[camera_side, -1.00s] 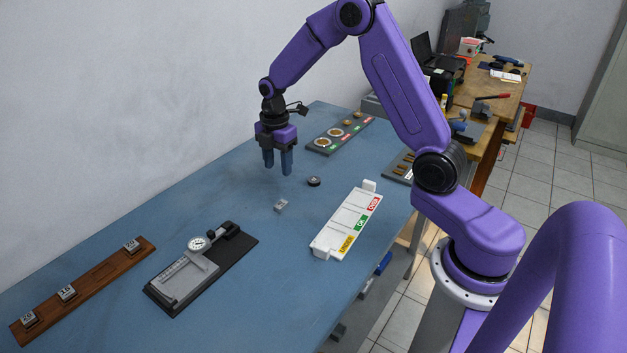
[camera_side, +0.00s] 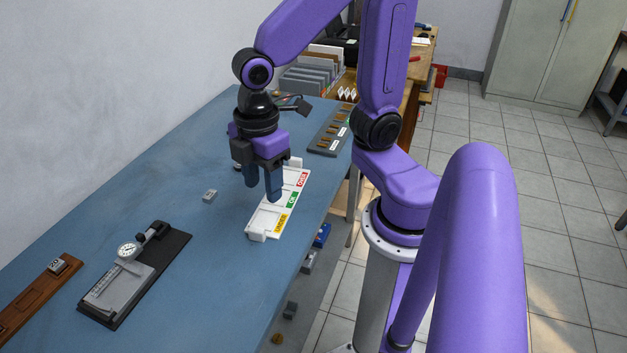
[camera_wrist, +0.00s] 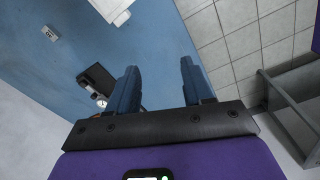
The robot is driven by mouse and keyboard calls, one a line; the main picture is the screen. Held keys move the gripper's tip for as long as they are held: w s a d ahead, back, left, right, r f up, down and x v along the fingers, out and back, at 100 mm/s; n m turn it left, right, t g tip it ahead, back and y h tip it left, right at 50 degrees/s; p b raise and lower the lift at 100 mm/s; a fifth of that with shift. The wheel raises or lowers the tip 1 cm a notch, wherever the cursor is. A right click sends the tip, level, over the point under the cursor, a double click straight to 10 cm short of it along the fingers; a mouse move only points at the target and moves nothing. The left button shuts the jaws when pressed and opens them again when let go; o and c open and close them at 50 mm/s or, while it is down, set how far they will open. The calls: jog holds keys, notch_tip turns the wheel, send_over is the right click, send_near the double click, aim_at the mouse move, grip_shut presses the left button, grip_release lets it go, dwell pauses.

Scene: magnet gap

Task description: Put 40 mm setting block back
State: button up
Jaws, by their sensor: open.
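A small grey block (camera_side: 209,196), which looks like the setting block, lies on the blue table left of the white tray. It also shows at the upper left of the wrist view (camera_wrist: 50,33); its marking is too small to read. A wooden rack (camera_side: 30,300) at the lower left edge is partly cut off and carries one marked block (camera_side: 58,266) at its far end. My gripper (camera_side: 262,190) is open and empty, fingers down, in front of the white tray in the side view and to the right of the grey block. Both fingers show apart in the wrist view (camera_wrist: 160,75).
A white tray (camera_side: 262,226) with yellow, green and red labels stands near the table's right edge. A dial gauge fixture (camera_side: 135,275) on a black base stands between rack and block. A dark board (camera_side: 330,135) lies farther back. Bare table surrounds the grey block.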

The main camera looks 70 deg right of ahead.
jog(key=s+d+m, duration=0.1)
jog(key=s+d, duration=0.1)
jog(key=s, duration=0.6)
jog(key=shift+s+d+r, duration=0.15)
jog(key=shift+s, duration=0.2)
